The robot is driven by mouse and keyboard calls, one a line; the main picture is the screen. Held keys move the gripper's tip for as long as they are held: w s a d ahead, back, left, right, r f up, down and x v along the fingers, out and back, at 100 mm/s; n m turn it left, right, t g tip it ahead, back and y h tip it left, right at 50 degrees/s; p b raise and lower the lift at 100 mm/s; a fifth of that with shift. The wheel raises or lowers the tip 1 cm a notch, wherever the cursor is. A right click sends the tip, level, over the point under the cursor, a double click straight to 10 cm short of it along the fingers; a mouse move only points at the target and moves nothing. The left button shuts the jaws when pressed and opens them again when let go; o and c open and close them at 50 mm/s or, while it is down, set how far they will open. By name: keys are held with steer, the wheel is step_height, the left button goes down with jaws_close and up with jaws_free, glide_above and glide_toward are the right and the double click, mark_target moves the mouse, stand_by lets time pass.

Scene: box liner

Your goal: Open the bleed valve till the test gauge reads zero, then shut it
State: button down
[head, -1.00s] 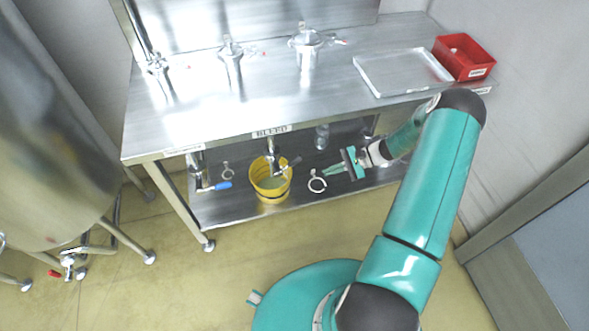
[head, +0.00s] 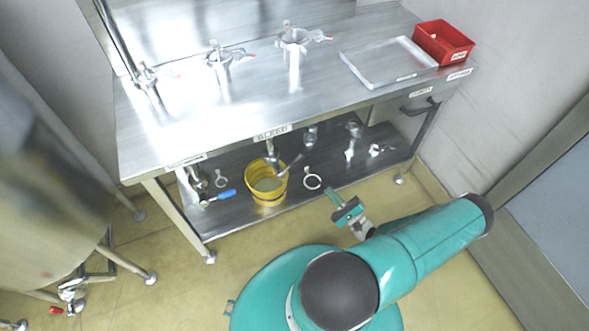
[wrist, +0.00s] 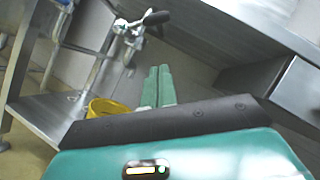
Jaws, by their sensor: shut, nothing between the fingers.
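Under the bench edge marked BLEED (head: 271,133), a metal valve (head: 272,156) hangs over a yellow bucket (head: 268,188) with pale liquid in it. Its dark lever (head: 291,166) slants up to the right. In the wrist view a metal valve (wrist: 128,38) with a black-ended lever (wrist: 156,18) shows above the yellow bucket (wrist: 98,107). My gripper (head: 331,192) is shut and empty, in front of the lower shelf, right of the bucket and apart from the valve. Its fingers (wrist: 158,76) lie together in the wrist view. I cannot make out a gauge dial or reading.
A blue-handled valve (head: 218,197) is left of the bucket. A ring clamp (head: 312,180) lies on the lower shelf (head: 240,215). Several fittings stand on the bench, with a tray (head: 388,62) and red bin (head: 444,42) at right.

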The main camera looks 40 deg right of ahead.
steer(key=s+a+r+x, duration=0.1)
steer(key=r+x, duration=0.1)
steer(key=x, duration=1)
steer(key=shift+a, duration=0.25)
